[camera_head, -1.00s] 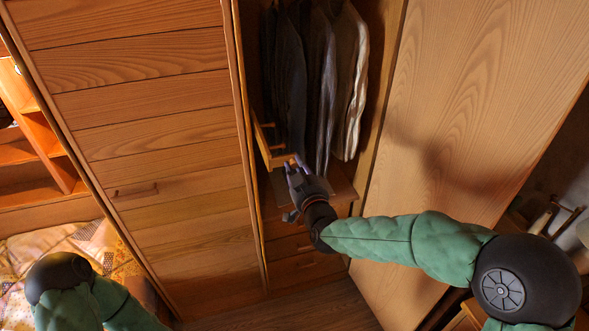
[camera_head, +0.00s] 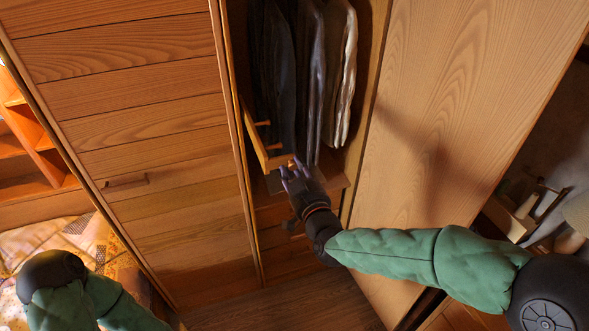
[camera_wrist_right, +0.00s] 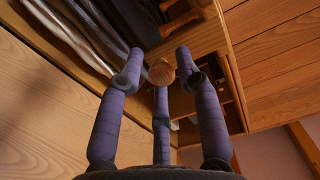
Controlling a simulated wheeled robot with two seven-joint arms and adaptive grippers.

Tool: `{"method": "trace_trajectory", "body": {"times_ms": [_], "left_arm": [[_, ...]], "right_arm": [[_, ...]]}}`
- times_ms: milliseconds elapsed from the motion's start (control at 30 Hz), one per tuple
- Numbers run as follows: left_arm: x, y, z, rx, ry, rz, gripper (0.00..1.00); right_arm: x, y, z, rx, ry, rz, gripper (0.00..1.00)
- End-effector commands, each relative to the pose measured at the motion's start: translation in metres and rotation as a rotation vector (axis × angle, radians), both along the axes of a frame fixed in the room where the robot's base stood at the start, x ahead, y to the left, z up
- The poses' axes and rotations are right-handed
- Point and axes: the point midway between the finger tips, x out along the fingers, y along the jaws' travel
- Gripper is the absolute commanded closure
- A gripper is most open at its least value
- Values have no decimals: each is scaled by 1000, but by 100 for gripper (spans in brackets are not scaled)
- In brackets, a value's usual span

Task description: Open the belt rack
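The belt rack (camera_head: 255,135) is a narrow wooden pull-out with small pegs, at the left inner side of the open wardrobe. It stands partly out. Its round wooden knob (camera_wrist_right: 162,72) shows between the three purple fingers of my right gripper (camera_wrist_right: 160,68) in the right wrist view. The fingertips curl in around the knob, with only slim gaps visible. In the head view my right gripper (camera_head: 290,172) is at the rack's front end and partly covers it. My left gripper is out of view; only part of my left arm shows at bottom left.
Dark and striped clothes (camera_head: 312,80) hang beside the rack. A drawer unit (camera_head: 275,215) stands below. A closed slatted door (camera_head: 150,130) is on the left, and a large plain wooden panel (camera_head: 455,110) on the right. A bed (camera_head: 60,240) lies at lower left.

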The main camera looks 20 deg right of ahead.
Motion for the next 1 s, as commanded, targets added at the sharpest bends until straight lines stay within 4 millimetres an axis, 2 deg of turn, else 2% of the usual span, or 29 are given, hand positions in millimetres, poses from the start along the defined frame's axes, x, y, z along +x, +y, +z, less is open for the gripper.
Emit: {"method": "trace_trajectory", "body": {"times_ms": [333, 467, 567, 1000], "left_arm": [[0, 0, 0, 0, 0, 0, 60], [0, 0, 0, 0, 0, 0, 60], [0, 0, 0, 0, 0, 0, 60], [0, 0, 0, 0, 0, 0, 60]], "right_arm": [[0, -1, 2, 0, -5, -1, 52], [-6, -1, 3, 0, -7, -2, 52], [-17, -1, 3, 0, -8, -2, 52], [-88, -4, 3, 1, -7, -2, 52]]}}
